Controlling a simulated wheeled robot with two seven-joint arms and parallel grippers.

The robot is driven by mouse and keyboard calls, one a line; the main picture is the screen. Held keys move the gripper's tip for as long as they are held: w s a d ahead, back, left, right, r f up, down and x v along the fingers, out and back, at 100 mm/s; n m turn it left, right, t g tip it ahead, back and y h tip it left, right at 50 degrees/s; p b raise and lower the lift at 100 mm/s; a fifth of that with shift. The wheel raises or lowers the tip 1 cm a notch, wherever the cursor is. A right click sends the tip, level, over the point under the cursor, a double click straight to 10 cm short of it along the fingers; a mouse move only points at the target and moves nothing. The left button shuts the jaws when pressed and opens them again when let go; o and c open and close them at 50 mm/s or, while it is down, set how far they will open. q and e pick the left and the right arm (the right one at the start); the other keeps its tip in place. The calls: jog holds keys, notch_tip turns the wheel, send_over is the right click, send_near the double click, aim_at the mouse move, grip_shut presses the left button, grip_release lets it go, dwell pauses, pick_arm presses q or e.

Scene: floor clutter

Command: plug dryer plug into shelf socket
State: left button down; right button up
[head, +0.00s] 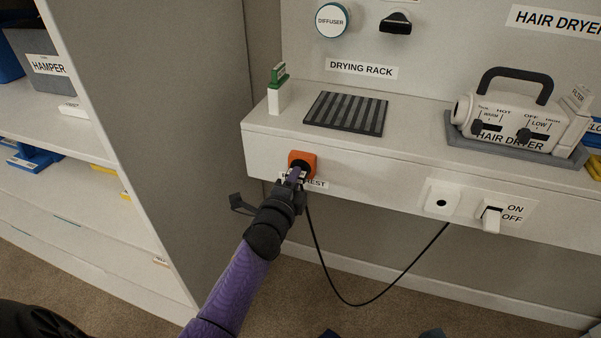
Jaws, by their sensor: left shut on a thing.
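The dryer plug (299,165) is a small dark piece at the orange plug rest (311,158) on the shelf's front face. My left gripper (296,177) is shut on it, and my fingers hide most of it. I cannot tell how far the plug sits in the rest. A black cord (326,281) hangs from the gripper in a loop and rises to the shelf's underside. The shelf socket (441,203), a white plate with a dark round hole, is further right on the same face, apart from the plug. My right gripper is out of view.
The white hair dryer (522,113) sits on a grey base on the shelf. A dark ribbed rack (346,113) and a green-and-white item (277,90) stand left. An ON/OFF switch (492,218) is right of the socket. A grey side panel (150,130) borders the left.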

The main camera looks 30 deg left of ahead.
pick_arm(q)
jog(key=shift+s+d, duration=0.1)
jog(key=shift+s, duration=0.1)
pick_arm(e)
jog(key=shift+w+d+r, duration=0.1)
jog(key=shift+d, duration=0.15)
pick_arm(q)
jog(key=shift+s, duration=0.1)
jog(key=shift+p+v, duration=0.8)
jog(key=shift+v, duration=0.8)
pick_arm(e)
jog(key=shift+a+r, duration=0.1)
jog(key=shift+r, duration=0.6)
